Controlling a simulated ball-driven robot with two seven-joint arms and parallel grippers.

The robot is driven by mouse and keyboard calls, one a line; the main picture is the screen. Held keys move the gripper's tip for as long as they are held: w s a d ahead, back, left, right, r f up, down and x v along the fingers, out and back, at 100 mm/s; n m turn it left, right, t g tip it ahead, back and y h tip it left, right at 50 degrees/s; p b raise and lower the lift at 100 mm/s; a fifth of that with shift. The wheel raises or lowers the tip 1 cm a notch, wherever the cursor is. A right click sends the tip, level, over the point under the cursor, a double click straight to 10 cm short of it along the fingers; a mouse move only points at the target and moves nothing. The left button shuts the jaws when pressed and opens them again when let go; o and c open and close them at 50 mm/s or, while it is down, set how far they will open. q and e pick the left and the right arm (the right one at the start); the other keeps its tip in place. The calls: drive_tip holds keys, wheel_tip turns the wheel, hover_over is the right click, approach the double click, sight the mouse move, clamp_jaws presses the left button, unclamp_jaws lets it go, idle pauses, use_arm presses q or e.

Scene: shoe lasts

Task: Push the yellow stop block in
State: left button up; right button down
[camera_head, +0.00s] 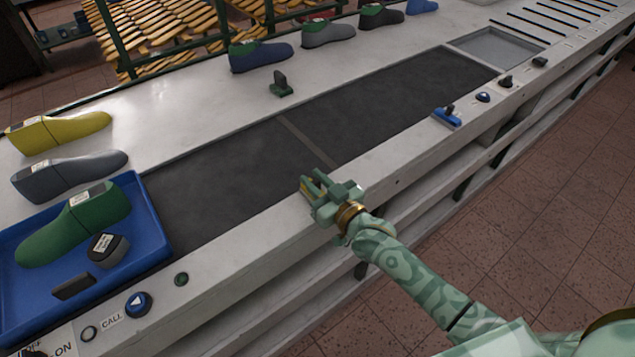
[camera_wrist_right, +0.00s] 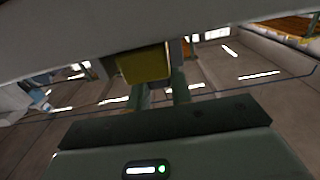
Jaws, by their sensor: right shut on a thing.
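The yellow stop block (camera_wrist_right: 143,64) shows in the right wrist view as a dull yellow block between the fingertips. In the head view only a small bit of yellow shows at the fingers, and the rest is hidden. My right gripper (camera_head: 317,188) is shut on the block, at the front rail of the bench beside the dark belt. Its fingers also show in the right wrist view (camera_wrist_right: 160,85). How far the block sits in or out cannot be told. My left gripper is not in view.
The dark belt (camera_head: 395,100) runs along the bench. A blue tray (camera_head: 152,222) at left holds a green shoe last (camera_head: 75,225). Yellow (camera_head: 60,132) and grey (camera_head: 70,175) lasts lie behind it. A blue-based stop (camera_head: 447,117) and buttons line the front rail.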

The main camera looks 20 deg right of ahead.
drive_tip(key=shift+x, duration=1.05)
drive_tip(key=c, duration=1.2)
unclamp_jaws()
drive_tip(key=shift+c, duration=0.2)
drive_tip(key=p+v, duration=0.2)
drive_tip(key=v, duration=1.4)
drive_tip(key=shift+s, duration=0.15)
